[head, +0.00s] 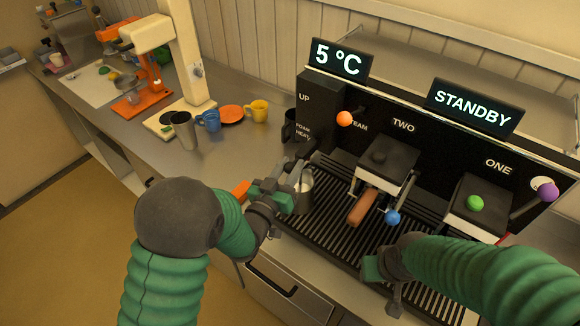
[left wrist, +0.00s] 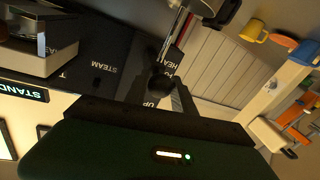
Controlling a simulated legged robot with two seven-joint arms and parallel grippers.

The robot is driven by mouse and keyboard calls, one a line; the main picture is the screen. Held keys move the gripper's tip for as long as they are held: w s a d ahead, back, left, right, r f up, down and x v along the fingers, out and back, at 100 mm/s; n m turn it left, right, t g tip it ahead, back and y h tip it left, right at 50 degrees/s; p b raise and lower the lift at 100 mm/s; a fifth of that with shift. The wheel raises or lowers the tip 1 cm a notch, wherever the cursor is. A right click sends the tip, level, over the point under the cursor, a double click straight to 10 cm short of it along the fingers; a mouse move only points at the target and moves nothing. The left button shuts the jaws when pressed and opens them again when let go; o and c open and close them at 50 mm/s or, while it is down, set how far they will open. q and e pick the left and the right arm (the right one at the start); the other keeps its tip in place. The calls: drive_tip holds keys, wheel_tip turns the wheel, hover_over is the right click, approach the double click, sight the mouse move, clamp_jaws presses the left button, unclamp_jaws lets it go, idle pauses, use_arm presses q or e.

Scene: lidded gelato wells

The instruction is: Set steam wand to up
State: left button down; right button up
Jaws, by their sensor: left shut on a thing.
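The steam wand shows in the left wrist view as a thin silver rod (left wrist: 175,35) with a dark ball grip (left wrist: 162,82) at its end. My left gripper (head: 290,177) is shut on this grip, and it also shows in the left wrist view (left wrist: 162,95). In the head view the wand is mostly hidden by the gripper. The black panel (head: 312,108) behind it carries the labels UP, FOAM and HEAT. I cannot tell which label the wand lines up with. My right gripper (head: 381,283) hangs near the drip tray's front edge; its jaw opening is unclear.
A metal pitcher (head: 304,191) stands on the drip tray (head: 325,222) beside my left gripper. An orange steam knob (head: 345,118), a wooden-handled portafilter (head: 362,207) and a blue ball (head: 392,217) lie to its right. Cups and an orange plate (head: 230,114) sit on the counter behind left.

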use_arm(q)
drive_tip(key=shift+f, duration=0.1)
wheel_tip(320, 180, up, 14)
drive_tip(key=p, duration=0.5)
drive_tip(key=shift+f, duration=0.2)
drive_tip(key=shift+w+r, duration=0.1)
drive_tip(key=shift+w, duration=0.05)
drive_tip(key=c, duration=1.4)
unclamp_jaws()
drive_tip(key=shift+o, duration=1.6)
drive_tip(key=shift+f, duration=0.2)
drive_tip(key=shift+d, duration=0.1)
